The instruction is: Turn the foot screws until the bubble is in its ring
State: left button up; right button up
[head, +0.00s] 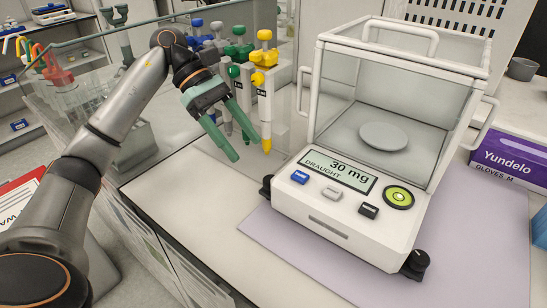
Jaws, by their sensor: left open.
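A white balance (340,215) with a glass draught shield stands on the bench. Its display (338,171) reads "30 mg" and "DRAUGHT". The round green bubble level (398,197) is at the right of the front panel; it is too small to tell exactly where the bubble lies against its ring. A black foot screw (266,187) shows at the left front corner, and another foot screw (416,263) at the right front corner. My left gripper (244,147) is open and empty, pointing down, behind and left of the left foot screw, apart from it. My right gripper is not in view.
Coloured pipettes, one yellow (265,95), stand close behind and right of my left gripper. A purple glove box (506,165) is right of the balance. A lilac mat (290,258) lies under the balance. The bench's left front area is clear.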

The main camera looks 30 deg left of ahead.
aim_at(266, 177)
pick_arm(q)
jog(key=x, duration=0.7)
jog(key=shift+s+d+f+b, duration=0.1)
jog(key=shift+s+d+b, duration=0.1)
jog(key=shift+b, duration=0.2)
jog(key=shift+a, duration=0.1)
grip_shut()
